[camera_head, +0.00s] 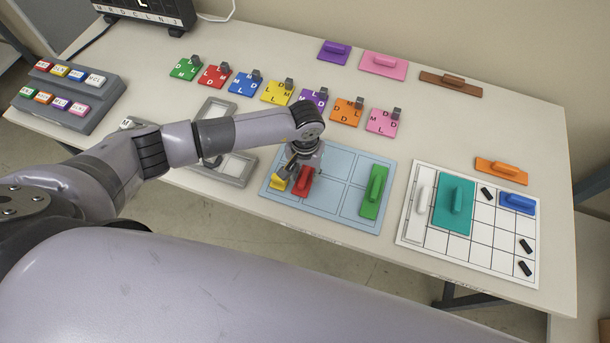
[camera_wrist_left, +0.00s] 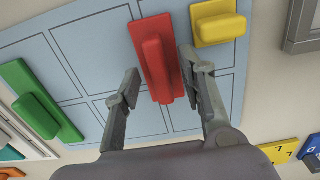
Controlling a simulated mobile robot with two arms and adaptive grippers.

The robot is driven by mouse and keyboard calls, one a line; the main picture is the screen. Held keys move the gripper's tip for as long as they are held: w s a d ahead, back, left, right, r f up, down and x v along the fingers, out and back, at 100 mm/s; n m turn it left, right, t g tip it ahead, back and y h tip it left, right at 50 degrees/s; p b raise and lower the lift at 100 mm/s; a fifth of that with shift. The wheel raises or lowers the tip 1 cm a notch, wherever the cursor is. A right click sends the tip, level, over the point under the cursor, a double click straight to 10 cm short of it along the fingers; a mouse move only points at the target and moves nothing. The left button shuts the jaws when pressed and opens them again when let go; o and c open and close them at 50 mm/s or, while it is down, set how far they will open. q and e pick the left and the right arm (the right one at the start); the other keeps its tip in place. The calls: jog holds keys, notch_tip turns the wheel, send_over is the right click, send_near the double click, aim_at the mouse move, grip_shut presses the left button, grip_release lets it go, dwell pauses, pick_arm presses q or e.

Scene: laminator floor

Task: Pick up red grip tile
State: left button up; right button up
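The red grip tile (camera_head: 303,183) lies on the light blue tray (camera_head: 336,206), between a yellow grip tile (camera_head: 278,182) and a green grip tile (camera_head: 373,194). My left gripper (camera_head: 296,163) is above the red tile in the head view and partly covers it. In the left wrist view the gripper (camera_wrist_left: 161,88) is open, with one finger on each side of the red tile (camera_wrist_left: 157,60). The right finger is close to the tile; I cannot tell whether it touches. My right gripper is not in view.
A white grid board (camera_head: 478,250) with teal, white and blue grip tiles and small black pieces lies to the right. Lettered coloured tiles (camera_head: 247,84) stand in a row behind. A grey frame (camera_head: 237,170) lies left of the tray. Orange (camera_head: 501,170), purple, pink and brown tiles lie farther back.

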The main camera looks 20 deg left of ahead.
pick_arm(q)
grip_shut()
dwell(0.6)
